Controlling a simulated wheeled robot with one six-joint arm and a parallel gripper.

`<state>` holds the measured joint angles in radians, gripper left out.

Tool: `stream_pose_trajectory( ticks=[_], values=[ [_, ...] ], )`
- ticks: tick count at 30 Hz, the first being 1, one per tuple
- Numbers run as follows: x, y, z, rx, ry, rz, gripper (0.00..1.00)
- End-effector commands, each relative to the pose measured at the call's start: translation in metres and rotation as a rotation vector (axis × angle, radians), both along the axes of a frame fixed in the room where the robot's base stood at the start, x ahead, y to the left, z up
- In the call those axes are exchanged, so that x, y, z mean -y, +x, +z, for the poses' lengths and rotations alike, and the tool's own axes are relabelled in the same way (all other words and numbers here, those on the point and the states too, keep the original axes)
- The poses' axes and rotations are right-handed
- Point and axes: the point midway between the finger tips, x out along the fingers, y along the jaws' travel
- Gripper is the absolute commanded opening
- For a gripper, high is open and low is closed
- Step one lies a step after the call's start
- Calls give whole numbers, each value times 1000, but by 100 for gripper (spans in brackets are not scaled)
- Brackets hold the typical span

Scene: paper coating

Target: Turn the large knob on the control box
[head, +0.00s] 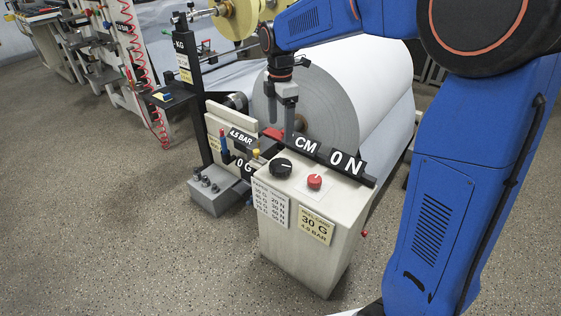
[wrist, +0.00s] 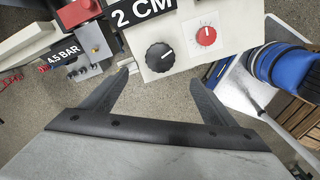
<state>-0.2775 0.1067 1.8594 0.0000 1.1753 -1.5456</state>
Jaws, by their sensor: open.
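The control box (head: 305,240) is a beige cabinet standing at the middle of the head view. On its top is a large black knob (head: 280,168) with a white pointer mark. It also shows in the wrist view (wrist: 160,57), its mark pointing to the upper right. A smaller red knob (head: 314,181) sits to its right, on a white dial in the wrist view (wrist: 206,36). My gripper (head: 289,137) points down behind the box's display strip in the head view. In the wrist view its open, empty fingers (wrist: 160,78) lie just below the black knob, apart from it.
A black display strip reading "CM" and "0 N" (head: 325,157) runs along the box's back edge. A large paper roll (head: 345,85) stands behind. A post with a "KG" sign (head: 187,60) rises at left. The floor (head: 120,220) at front left is clear.

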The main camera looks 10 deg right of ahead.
Motion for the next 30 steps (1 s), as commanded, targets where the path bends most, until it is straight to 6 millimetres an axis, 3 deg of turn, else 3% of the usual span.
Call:
stream_pose_trajectory(
  ticks=[18, 24, 30],
  values=[
    [0, -1, -110, -4, -1, -2, 80],
    [0, -1, -137, -2, 0, -2, 80],
    [0, 0, -150, 0, 0, -2, 80]
  ],
)
